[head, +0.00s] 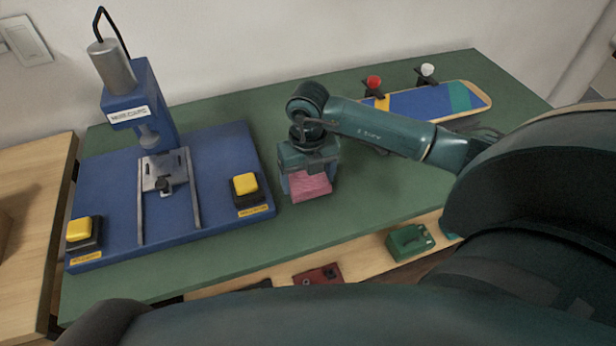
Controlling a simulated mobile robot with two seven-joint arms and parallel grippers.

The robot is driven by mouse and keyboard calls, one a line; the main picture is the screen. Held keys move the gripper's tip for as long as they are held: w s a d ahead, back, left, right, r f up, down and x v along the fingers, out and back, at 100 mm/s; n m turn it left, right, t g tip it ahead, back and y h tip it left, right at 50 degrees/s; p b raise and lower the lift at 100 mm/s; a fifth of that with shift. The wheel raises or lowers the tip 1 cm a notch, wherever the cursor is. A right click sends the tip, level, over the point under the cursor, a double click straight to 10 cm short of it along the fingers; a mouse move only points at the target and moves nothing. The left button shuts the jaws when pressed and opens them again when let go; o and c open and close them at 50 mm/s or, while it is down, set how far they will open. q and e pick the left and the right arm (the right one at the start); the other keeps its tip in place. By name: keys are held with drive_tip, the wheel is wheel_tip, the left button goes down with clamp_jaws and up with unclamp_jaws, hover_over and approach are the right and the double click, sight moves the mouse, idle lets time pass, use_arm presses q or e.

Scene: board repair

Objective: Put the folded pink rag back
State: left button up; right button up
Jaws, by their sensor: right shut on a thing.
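The folded pink rag (311,187) is between the fingers of my right gripper (308,180), over the green table top just right of the blue press base. My right gripper points down and is shut on the rag. The gripper hides the rag's upper part. I cannot tell whether the rag touches the table. My left gripper does not show.
A blue press (225,145) with yellow buttons (246,187) stands on the left of the green table (350,225). A skateboard deck (425,103) lies at the back right. A green box (409,240) and a red item (318,275) sit on a wooden shelf in front.

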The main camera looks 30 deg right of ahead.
sight(309, 181)
drive_tip(key=shift+f, duration=0.25)
drive_tip(key=shift+f, duration=0.1)
drive_tip(key=o, duration=0.9)
wheel_tip(309, 181, up, 12)
drive_tip(key=shift+s, duration=0.1)
idle(0.5)
